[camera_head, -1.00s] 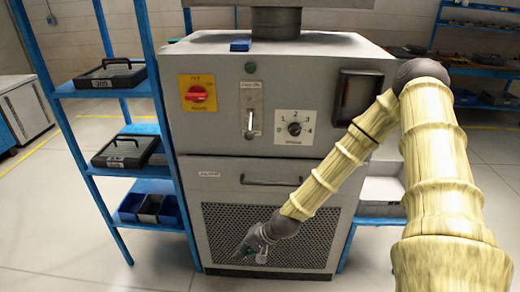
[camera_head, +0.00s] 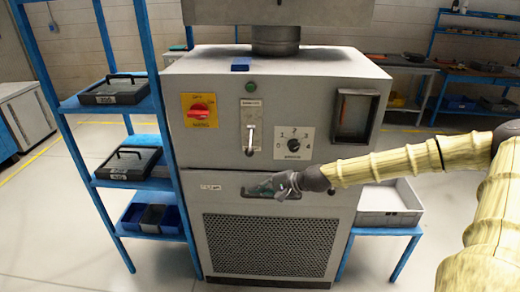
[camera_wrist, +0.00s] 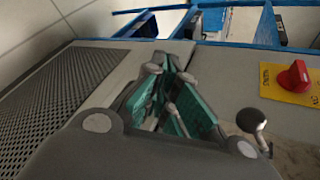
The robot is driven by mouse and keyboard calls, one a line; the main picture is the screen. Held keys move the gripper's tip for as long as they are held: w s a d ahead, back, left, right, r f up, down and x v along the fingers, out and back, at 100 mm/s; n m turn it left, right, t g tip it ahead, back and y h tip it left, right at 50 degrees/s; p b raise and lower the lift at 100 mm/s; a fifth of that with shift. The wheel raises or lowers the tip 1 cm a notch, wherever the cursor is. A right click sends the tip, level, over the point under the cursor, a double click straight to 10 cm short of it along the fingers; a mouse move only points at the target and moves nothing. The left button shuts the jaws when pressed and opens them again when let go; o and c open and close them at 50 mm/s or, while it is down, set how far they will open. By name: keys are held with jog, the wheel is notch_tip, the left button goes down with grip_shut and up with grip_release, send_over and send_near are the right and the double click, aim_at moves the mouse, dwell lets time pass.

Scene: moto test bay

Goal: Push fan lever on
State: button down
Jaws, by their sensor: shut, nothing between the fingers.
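The fan lever (camera_head: 250,139) is a thin metal handle on a pale vertical plate (camera_head: 250,110) on the grey cabinet's front, between the red rotary switch and the numbered dial. It points down in the head view. In the wrist view, the lever's round dark knob (camera_wrist: 252,121) shows at the right, beside my gripper. My gripper (camera_head: 255,189) is shut and empty, just below and slightly right of the lever in the head view, in front of the drawer handle. Its green-padded fingers (camera_wrist: 173,67) fill the middle of the wrist view. No contact with the lever is visible.
The red switch (camera_head: 200,111) on its yellow plate is left of the lever. The numbered dial (camera_head: 293,145) is to its right. A mesh grille (camera_head: 265,245) lies below. Blue shelves (camera_head: 130,188) with cases stand left; a grey tray (camera_head: 388,215) is on the right.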

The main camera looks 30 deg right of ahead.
aim_at(250, 141)
jog(key=w+d+r+m+t+p, duration=0.1)
jog(key=d+r+m+t+p, duration=0.2)
jog(key=d+r, duration=0.7)
jog(key=shift+d+r, duration=0.35)
jog(key=shift+d, duration=0.25)
jog(key=shift+w, duration=0.1)
jog(key=b+x, duration=0.9)
jog(key=x, duration=0.1)
jog(key=shift+b, duration=0.35)
